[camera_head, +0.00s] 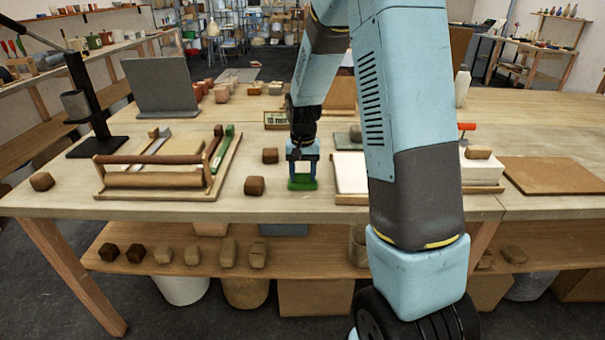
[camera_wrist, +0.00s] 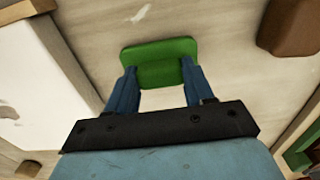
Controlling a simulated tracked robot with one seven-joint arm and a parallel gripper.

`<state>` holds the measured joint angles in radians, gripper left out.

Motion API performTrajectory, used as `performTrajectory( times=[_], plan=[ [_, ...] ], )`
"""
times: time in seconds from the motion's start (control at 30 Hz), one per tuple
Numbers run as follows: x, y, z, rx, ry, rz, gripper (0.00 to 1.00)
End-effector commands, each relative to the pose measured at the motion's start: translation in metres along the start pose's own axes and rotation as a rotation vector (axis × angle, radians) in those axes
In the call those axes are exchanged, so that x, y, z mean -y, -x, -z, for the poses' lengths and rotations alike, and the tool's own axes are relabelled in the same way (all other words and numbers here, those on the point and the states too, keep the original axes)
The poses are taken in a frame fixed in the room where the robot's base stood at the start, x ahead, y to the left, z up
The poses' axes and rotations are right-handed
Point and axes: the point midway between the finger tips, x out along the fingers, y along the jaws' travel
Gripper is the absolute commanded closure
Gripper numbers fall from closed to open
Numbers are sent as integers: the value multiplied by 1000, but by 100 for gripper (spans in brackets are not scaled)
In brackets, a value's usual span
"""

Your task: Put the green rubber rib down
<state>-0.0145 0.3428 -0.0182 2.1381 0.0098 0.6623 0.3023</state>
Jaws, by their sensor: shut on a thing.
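The green rubber rib (camera_head: 302,184) is a small flat green piece with rounded corners, at the front middle of the table. It also shows in the wrist view (camera_wrist: 160,62), between the blue fingers. My gripper (camera_head: 302,168) points down and is shut on the rib. The rib is at or just above the wooden tabletop (camera_head: 290,207); I cannot tell whether it touches. The fingers cover parts of the rib's sides.
Brown clay cubes (camera_head: 254,186) stand left of the rib, another (camera_head: 270,155) behind. A wooden tray (camera_head: 232,165) with rollers and tools lies further left. A white slab (camera_head: 350,172) on a board is close on the right. The tabletop in front is clear.

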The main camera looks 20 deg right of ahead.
Motion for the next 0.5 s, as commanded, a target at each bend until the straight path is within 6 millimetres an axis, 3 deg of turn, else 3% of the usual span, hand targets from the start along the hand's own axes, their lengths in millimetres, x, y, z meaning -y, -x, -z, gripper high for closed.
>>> performTrajectory(
  times=[0.27,0.3,0.5],
  plan=[
    [0,-1,0,0,-1,0,86],
    [0,-1,0,-1,-1,0,46],
    [-1,-1,0,-1,-1,0,27]
  ],
)
